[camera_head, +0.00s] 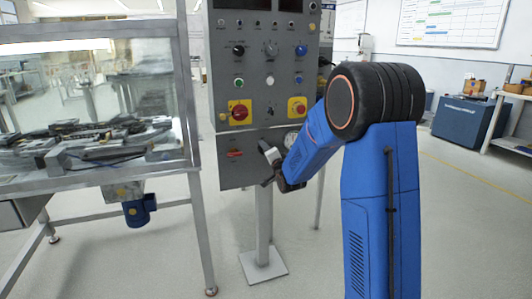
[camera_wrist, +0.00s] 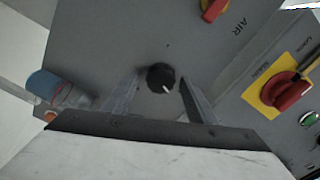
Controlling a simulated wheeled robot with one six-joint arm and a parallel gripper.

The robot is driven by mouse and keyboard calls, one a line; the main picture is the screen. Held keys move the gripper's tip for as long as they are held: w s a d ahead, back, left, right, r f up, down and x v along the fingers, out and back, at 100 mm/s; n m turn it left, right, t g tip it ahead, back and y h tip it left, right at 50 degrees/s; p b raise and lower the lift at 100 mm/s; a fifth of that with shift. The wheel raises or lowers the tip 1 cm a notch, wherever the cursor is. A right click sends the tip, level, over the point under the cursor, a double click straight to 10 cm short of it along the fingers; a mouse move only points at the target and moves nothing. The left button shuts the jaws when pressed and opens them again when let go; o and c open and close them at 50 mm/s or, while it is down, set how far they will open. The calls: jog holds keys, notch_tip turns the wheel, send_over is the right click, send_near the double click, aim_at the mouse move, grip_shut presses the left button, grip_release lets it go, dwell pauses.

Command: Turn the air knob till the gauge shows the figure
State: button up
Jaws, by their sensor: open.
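The air knob (camera_wrist: 161,77) is a small round black knob with a white pointer mark on a grey panel. My gripper (camera_wrist: 159,80) is open in the wrist view, with one finger on each side of the knob. I cannot tell whether either finger touches it. In the head view, my gripper (camera_head: 272,178) is at the lower box of the grey control panel (camera_head: 222,172), and I cannot make out the knob there. A round white dial (camera_head: 290,138), seemingly the gauge, is partly covered by my arm; its reading is too small to tell.
A red handle (camera_wrist: 214,9) sits near the AIR lettering. A red rotary switch on a yellow plate (camera_wrist: 285,90) is at the right. A blue-topped clear cylinder (camera_wrist: 50,88) is at the left. A glass-sided bench (camera_head: 185,110) stands left of the panel.

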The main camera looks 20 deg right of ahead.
jog(key=s, duration=1.7)
jog(key=shift+s, duration=0.2)
jog(key=s+a+f+n+g, duration=0.1)
jog(key=s+n+g, duration=0.3)
jog(key=s, duration=0.9)
jog(key=s+a+f+n+g, duration=0.1)
jog(key=s+a+n+g, duration=0.2)
jog(key=s, duration=1.1)
jog(key=s+a+f+n+g, duration=0.2)
jog(key=s+n+g, duration=0.3)
jog(key=s, duration=0.8)
jog(key=shift+s+a+n+g, duration=0.2)
jog(key=shift+n+g, duration=0.2)
jog(key=shift+g, duration=0.2)
jog(key=shift+w, duration=0.1)
